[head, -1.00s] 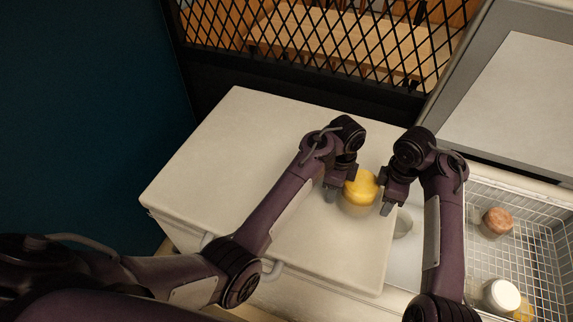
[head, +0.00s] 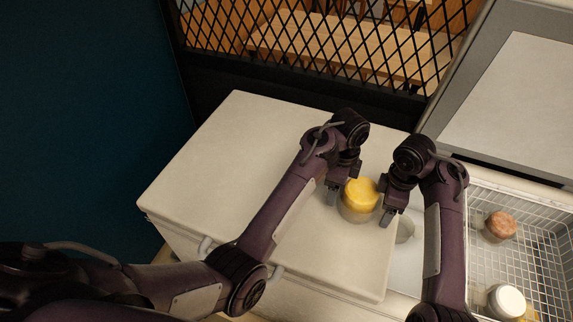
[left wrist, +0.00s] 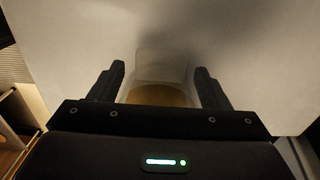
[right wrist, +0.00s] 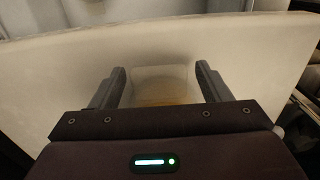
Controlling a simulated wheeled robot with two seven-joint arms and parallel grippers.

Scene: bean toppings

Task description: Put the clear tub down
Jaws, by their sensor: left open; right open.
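The clear tub (head: 357,214) with yellow contents stands upright on the white lid surface (head: 240,150), near its right edge. My left gripper (head: 340,194) is open on the tub's left side, and my right gripper (head: 388,213) is open on its right side. In the left wrist view the tub (left wrist: 160,70) sits between the open fingers (left wrist: 160,82). In the right wrist view the tub (right wrist: 160,82) also shows between the open fingers (right wrist: 161,82). The wrist views do not show clearly whether any fingertip touches it.
A wire basket (head: 545,240) at the right holds a tub with a brown top (head: 500,226) and a tub with a white top (head: 506,301). The white surface is clear to the left. A black mesh (head: 320,45) stands behind.

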